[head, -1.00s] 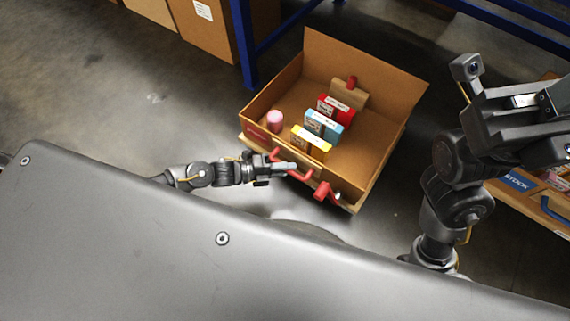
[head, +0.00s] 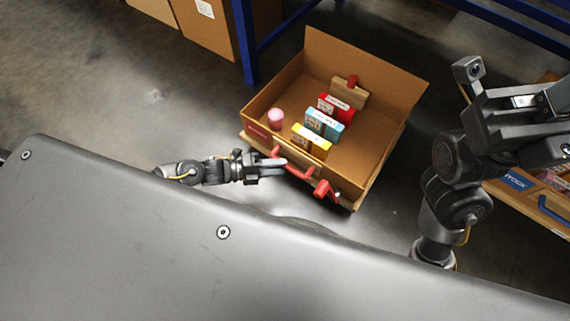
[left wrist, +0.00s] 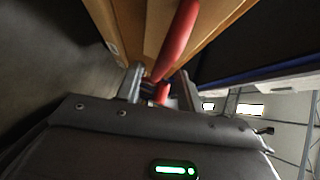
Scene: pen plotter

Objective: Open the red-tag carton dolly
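The carton dolly (head: 385,160) is an open brown box on a pale wooden base, with a red label (head: 257,131) on its near left side. A red bar handle (head: 297,169) and a red fitting (head: 324,190) are on its near side. My left gripper (head: 279,166) is at the left end of the handle. In the left wrist view, the red handle (left wrist: 176,42) runs between the two spread fingers (left wrist: 158,88), with a visible gap; contact is unclear.
The box holds a pink cylinder (head: 276,119) and yellow (head: 312,141), blue (head: 324,124) and red (head: 336,107) packs. A blue rack post (head: 244,45) stands behind. Another bin (head: 525,190) is at the right, partly behind my right arm. Floor left of the dolly is clear.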

